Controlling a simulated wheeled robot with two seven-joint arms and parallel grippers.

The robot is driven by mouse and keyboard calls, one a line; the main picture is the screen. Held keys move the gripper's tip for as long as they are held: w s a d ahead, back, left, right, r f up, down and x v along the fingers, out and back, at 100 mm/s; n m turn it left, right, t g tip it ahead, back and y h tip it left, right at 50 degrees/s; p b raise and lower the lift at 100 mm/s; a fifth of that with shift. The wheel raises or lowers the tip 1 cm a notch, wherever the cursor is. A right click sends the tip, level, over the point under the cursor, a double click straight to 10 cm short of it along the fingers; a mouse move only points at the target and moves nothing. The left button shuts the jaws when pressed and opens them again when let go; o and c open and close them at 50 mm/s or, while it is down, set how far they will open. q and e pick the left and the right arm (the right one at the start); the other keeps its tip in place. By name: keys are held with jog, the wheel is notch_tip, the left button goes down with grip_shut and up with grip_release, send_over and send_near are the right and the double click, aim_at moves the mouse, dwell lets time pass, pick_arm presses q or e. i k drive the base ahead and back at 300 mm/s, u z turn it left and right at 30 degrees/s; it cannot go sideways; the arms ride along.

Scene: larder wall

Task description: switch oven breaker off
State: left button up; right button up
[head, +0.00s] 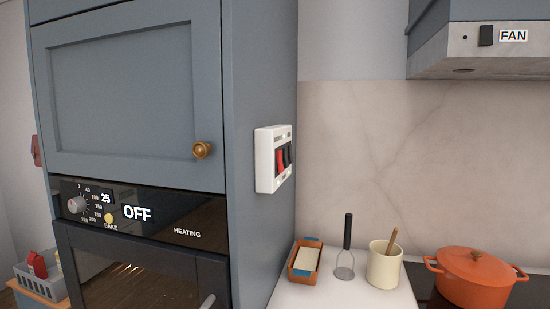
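A white switch box (264,160) is mounted on the right side panel of the tall blue-grey cabinet. It carries a red rocker switch (281,161) and a black rocker switch (289,154) beside it. The box is seen at a steep angle, so its labels and the rockers' positions cannot be read. Neither of my grippers is in view.
Right of the cabinet, a white counter (325,298) holds an orange tray (303,277), a masher (347,245) and a cream pot (384,268). An orange casserole (473,280) is on the dark hob. A hood (480,48) with a "FAN" switch hangs above. Space before the switch box looks clear.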

aim_at(285, 159)
jog(key=u, duration=1.45)
jog(key=k, duration=1.1)
jog(key=z, duration=2)
jog(key=i, duration=0.5)
jog(key=z, duration=0.05)
